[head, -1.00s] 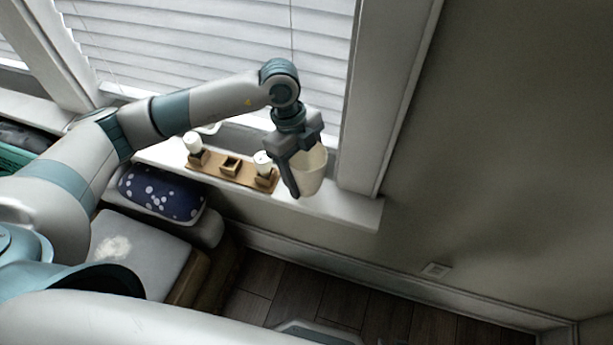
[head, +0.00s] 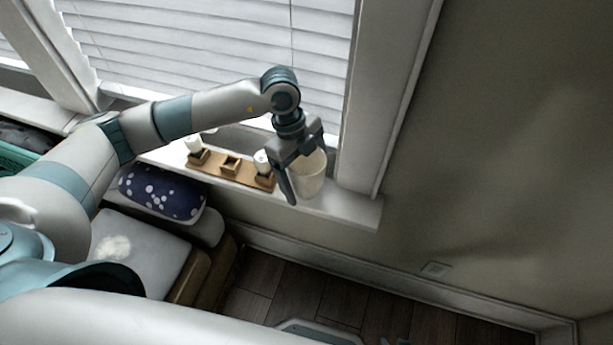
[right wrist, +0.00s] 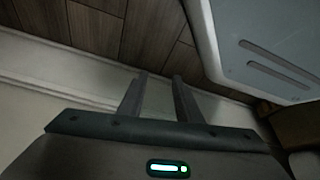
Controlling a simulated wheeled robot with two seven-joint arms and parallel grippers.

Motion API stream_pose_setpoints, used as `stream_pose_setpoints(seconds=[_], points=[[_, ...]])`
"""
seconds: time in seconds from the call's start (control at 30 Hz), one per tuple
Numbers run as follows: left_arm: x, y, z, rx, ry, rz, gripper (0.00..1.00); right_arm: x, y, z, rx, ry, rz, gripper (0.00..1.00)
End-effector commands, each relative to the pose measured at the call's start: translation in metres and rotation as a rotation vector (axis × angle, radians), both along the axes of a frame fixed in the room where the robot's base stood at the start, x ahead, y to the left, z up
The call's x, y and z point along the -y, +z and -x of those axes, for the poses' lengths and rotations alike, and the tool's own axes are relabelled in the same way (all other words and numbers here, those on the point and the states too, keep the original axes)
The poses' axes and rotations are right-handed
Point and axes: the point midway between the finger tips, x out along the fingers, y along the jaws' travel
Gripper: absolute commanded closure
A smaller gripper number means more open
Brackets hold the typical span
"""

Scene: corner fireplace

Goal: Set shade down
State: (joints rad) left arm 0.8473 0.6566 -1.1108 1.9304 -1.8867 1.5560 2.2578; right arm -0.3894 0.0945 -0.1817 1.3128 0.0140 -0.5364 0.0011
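The shade (head: 309,175), a cream cup-shaped piece, is at the right end of the white window sill (head: 352,208) in the head view. The gripper on the arm coming in from the left, my left gripper (head: 296,180), is around its wall. One dark finger shows along its left side; the other is hidden. I cannot tell whether the shade touches the sill. In the right wrist view my right gripper (right wrist: 162,80) has its two fingers apart with nothing between them, above the floor. No shade shows there.
A wooden holder (head: 212,168) with two white candles stands on the sill, left of the shade. White blinds (head: 200,50) hang behind. A spotted blue cushion (head: 160,192) and a grey seat (head: 145,255) lie below.

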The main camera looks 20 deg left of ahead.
Motion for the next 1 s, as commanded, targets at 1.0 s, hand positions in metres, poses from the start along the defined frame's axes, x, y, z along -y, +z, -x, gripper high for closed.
stream_pose_setpoints(seconds=[1.0], points=[[-0.029, 0.116, -0.014, 0.001, 0.0, -0.001, 0.18, 0.015, -0.004, 0.009, -0.08, -0.015, 0.025, 0.69]])
